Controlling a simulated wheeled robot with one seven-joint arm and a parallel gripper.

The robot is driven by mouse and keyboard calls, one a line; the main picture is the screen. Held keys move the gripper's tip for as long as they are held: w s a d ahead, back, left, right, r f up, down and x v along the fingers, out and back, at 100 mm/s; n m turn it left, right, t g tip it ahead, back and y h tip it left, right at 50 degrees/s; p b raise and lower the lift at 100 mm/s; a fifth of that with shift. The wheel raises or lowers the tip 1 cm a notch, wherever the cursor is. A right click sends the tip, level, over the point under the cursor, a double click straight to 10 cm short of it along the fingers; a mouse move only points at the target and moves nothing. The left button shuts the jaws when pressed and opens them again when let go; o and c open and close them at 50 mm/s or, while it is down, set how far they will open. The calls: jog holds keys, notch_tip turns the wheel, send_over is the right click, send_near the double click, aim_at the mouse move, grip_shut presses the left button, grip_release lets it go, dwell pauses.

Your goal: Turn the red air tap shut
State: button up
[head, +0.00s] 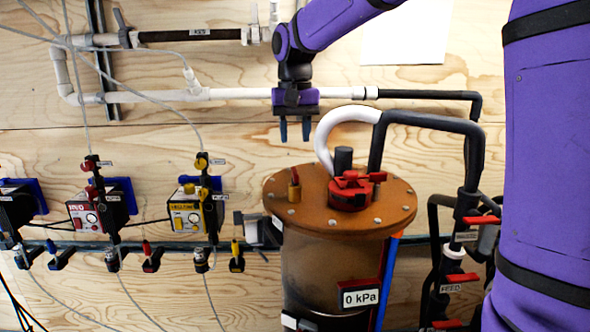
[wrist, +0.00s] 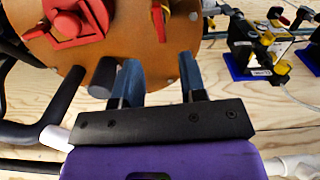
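Several red-handled fittings are in view, and I cannot tell which one is the air tap. A small red tap (head: 147,248) sits on the low manifold at the left, below a red-faced regulator box (head: 84,215). A red valve (head: 351,189) stands on the brown tank lid (head: 400,205); it also shows in the wrist view (wrist: 75,22). Red handles (head: 482,220) are on the black pipes at the right. My gripper (head: 295,130) is open and empty, fingers pointing down, above and behind the lid. Its parted fingers also show in the wrist view (wrist: 160,82).
A yellow regulator box (head: 186,216) and a yellow tap (head: 236,252) are left of the tank. A brass fitting (head: 294,188) and a dark post (head: 343,160) rise from the lid. A white pipe (head: 230,94) crosses behind my gripper. Thin hoses hang at the left.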

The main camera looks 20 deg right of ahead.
aim_at(295, 170)
notch_tip(295, 170, down, 9)
jog(key=shift+r, duration=0.15)
dwell(0.4)
grip_shut()
